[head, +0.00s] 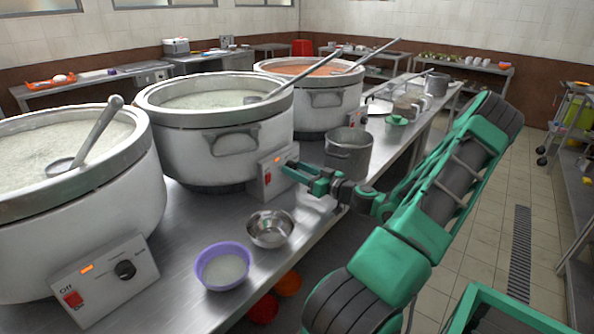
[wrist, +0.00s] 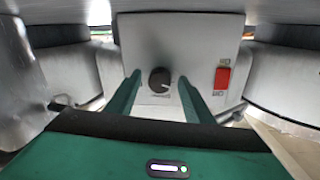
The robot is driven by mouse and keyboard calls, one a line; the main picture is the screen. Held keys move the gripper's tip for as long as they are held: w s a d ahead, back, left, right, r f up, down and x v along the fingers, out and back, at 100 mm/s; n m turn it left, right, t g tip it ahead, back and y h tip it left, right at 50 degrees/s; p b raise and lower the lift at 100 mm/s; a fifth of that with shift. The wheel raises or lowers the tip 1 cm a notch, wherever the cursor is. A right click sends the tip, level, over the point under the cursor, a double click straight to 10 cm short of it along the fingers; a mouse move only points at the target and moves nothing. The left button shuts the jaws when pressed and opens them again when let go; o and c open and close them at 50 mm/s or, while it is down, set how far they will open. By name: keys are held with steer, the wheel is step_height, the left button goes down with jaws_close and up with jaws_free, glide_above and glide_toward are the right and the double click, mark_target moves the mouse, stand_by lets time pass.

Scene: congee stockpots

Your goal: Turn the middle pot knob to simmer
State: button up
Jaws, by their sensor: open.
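The middle pot (head: 215,135) is a large white stockpot with a grey rim, full of pale congee, with a ladle leaning out. Its white control box (head: 263,184) faces my arm and shows a red switch (head: 267,179) and a small orange light (head: 277,159). My green gripper (head: 292,170) is in front of the box and hides the knob there. In the wrist view, the dark round knob (wrist: 159,80) shows between my two open fingers (wrist: 158,84), with a light mark at its right side. I cannot tell whether the fingers touch it.
A steel pot (head: 348,153) stands right of my gripper. A steel bowl (head: 270,229) and a purple bowl (head: 223,268) stand near the counter's front edge. The left pot (head: 75,215) and the far pot (head: 312,100) flank the middle one.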

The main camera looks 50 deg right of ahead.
steer(key=c, duration=1)
steer(key=shift+d+r, duration=0.1)
steer(key=shift+d, duration=0.15)
steer(key=shift+c, duration=0.2)
steer(key=shift+a+m, duration=0.1)
steer(key=shift+m, duration=0.2)
